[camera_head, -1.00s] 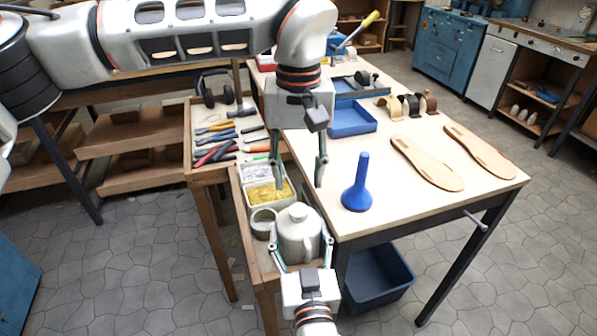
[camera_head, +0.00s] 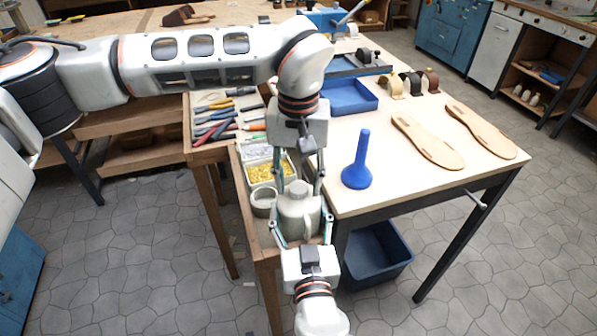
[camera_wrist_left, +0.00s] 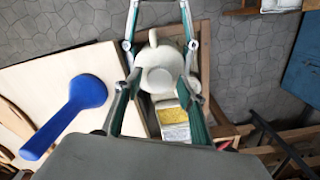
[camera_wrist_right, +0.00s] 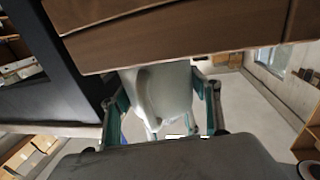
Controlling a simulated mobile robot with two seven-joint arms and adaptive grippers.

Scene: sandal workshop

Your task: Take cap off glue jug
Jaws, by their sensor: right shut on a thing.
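The pale glue jug (camera_head: 301,217) stands upright in the narrow wooden tray, with its light cap (camera_head: 299,188) on top. My right gripper (camera_head: 304,238) is shut on the jug's body from the near side; the right wrist view shows the jug (camera_wrist_right: 172,88) between its fingers. My left gripper (camera_head: 298,194) points down over the jug with its fingers apart, one on each side of the cap. In the left wrist view the cap (camera_wrist_left: 158,78) lies between the open fingers, and contact cannot be made out.
A grey cup (camera_head: 263,203) and a tub of yellow bits (camera_head: 262,184) stand close to the jug. A blue funnel-shaped tool (camera_head: 357,172) and two insoles (camera_head: 428,143) are on the worktable. A blue bin (camera_head: 378,256) is below on the floor.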

